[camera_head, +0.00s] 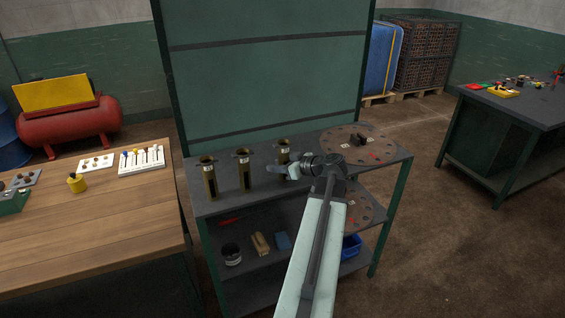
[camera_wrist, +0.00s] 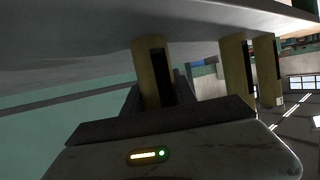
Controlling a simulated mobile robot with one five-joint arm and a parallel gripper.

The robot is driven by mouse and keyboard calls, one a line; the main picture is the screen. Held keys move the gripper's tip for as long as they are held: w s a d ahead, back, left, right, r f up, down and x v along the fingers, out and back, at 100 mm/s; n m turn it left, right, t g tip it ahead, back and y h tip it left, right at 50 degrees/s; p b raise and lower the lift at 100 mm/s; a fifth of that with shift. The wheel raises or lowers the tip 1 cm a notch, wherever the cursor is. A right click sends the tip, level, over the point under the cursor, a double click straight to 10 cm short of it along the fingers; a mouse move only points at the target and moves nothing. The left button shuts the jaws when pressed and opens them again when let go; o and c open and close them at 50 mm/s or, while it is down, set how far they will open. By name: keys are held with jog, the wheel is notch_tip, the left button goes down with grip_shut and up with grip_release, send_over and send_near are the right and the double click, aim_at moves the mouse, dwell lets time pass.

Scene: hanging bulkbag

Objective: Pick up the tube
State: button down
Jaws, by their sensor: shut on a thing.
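Three brass tubes with dark slots stand upright in a row on the dark grey bench top: a left tube (camera_head: 209,180), a middle tube (camera_head: 243,172) and a right tube (camera_head: 283,153). My gripper (camera_head: 285,175) is at the right tube, in front of its lower part, and covers some of it. In the wrist view, which is turned upside down, my gripper (camera_wrist: 157,95) is shut on this tube (camera_wrist: 148,65), with a finger on each side. The tube is upright and its end appears to meet the bench surface. The other tubes (camera_wrist: 236,70) stand apart from it.
A round plate with holes (camera_head: 345,140) lies right of the tubes. A green back panel (camera_head: 265,70) rises behind the bench (camera_head: 235,203). The shelf below holds a can (camera_head: 231,254) and blocks. A wooden table (camera_head: 90,215) stands at the left.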

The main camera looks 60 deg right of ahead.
jog(key=shift+r+p, duration=0.6)
notch_tip(320, 180, up, 3)
jog(key=p, duration=0.3)
jog(key=shift+r, duration=0.2)
jog(key=s+a, duration=0.2)
jog(key=s, duration=1.4)
jog(key=shift+r+p, duration=0.25)
jog(key=shift+p, duration=0.15)
